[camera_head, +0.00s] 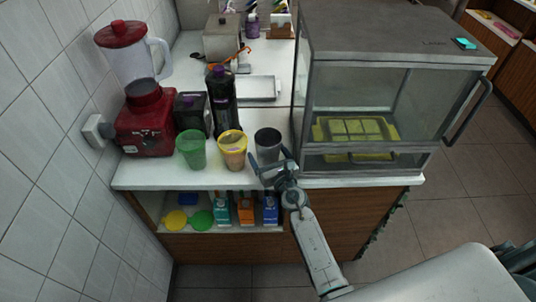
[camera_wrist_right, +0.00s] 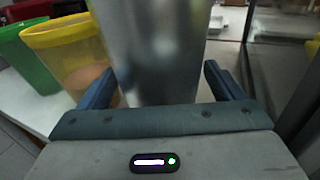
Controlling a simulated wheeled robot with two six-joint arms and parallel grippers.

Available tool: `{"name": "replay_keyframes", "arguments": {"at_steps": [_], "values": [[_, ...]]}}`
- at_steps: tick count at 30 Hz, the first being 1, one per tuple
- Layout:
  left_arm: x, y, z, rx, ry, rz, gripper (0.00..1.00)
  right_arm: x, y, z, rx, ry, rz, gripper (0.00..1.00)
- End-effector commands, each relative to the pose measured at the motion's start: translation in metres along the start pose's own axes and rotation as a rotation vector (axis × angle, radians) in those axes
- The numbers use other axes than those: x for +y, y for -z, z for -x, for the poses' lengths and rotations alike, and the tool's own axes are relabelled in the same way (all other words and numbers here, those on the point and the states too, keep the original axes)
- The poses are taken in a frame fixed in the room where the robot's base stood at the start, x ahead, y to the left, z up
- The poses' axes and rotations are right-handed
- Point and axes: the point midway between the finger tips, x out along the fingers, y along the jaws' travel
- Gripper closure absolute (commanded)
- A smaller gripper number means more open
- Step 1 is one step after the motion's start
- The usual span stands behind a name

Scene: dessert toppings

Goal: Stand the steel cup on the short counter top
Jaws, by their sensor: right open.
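The steel cup (camera_head: 268,144) stands upright on the white counter top (camera_head: 150,176), close to its front edge and left of the glass case. My right gripper (camera_head: 269,161) reaches in from the front, its fingers on either side of the cup's lower part. In the right wrist view, the cup (camera_wrist_right: 155,50) fills the space between the two spread fingers (camera_wrist_right: 157,80). The right gripper is open, with a gap showing beside the right finger. The cup's base is hidden behind the gripper. My left gripper is out of view.
A yellow-rimmed cup (camera_head: 233,150) and a green cup (camera_head: 190,150) stand just left of the steel cup. A dark bottle (camera_head: 222,105) and red blender (camera_head: 145,120) are behind. The glass case (camera_head: 385,90) closes off the right.

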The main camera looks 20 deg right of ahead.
Motion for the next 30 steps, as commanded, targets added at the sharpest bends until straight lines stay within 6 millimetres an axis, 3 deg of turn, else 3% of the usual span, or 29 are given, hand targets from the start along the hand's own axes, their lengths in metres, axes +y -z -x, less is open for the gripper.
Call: {"name": "replay_keyframes", "arguments": {"at_steps": [5,21,30], "values": [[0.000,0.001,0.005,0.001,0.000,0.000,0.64,0.000,-0.004,0.003,0.001,0.000,0.000,0.12],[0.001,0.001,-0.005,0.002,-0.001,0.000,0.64,0.000,-0.001,0.103,0.002,-0.001,0.001,0.12],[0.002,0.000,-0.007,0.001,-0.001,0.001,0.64,0.000,-0.004,0.120,-0.001,0.000,0.000,0.12]]}}
